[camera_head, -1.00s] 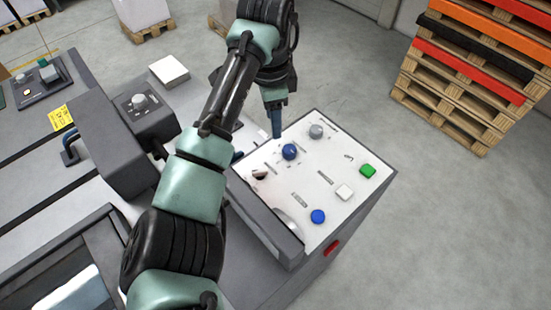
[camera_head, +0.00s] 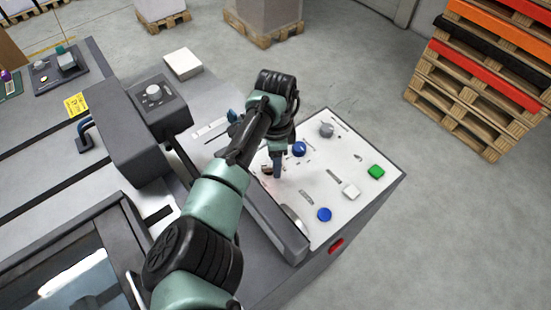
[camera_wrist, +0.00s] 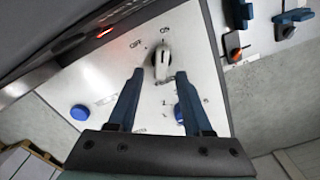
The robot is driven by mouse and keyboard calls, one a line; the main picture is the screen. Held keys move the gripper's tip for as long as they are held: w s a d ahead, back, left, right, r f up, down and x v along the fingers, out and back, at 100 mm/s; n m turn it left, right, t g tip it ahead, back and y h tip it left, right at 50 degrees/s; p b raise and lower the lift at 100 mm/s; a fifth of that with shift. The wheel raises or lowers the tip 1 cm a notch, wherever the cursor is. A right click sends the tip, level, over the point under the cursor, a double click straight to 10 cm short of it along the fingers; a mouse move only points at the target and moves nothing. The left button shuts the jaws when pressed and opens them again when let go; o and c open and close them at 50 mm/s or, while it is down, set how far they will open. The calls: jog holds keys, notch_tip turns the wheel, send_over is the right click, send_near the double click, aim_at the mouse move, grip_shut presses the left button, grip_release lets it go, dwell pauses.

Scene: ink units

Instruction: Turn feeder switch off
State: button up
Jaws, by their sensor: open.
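The feeder switch (camera_wrist: 161,62) is a pale rotary knob with a dark base on the white control panel (camera_head: 318,174). In the wrist view, OFF is printed at its upper left and ON just above it; its grip appears to point up towards ON. My gripper (camera_wrist: 158,76) is open, with a dark blue finger on either side of the switch's lower part. I cannot tell whether the fingers touch it. In the head view, my gripper (camera_head: 277,172) is low over the panel's left part and partly hides the switch.
A blue knob (camera_head: 299,149) and a grey knob (camera_head: 327,130) stand close behind my gripper. Green (camera_head: 376,172), white (camera_head: 351,191) and blue (camera_head: 324,214) buttons lie to the right. A dark raised edge (camera_head: 276,226) borders the panel's left. Stacked pallets (camera_head: 475,90) stand farther off.

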jog(key=shift+f, duration=0.15)
jog(key=shift+c, duration=0.3)
grip_shut()
jog(key=shift+n, duration=0.4)
jog(key=n, duration=0.2)
jog(key=n+p, duration=0.1)
jog(key=n, duration=0.1)
jog(key=shift+w+n, duration=0.3)
jog(key=shift+w, duration=0.05)
jog(key=n, duration=0.4)
jog(key=a+n, duration=0.1)
jog(key=n, duration=0.1)
jog(key=shift+w+p, duration=0.3)
jog(key=shift+w, duration=0.05)
jog(key=shift+n, duration=0.4)
jog(key=shift+o, duration=0.3)
grip_release()
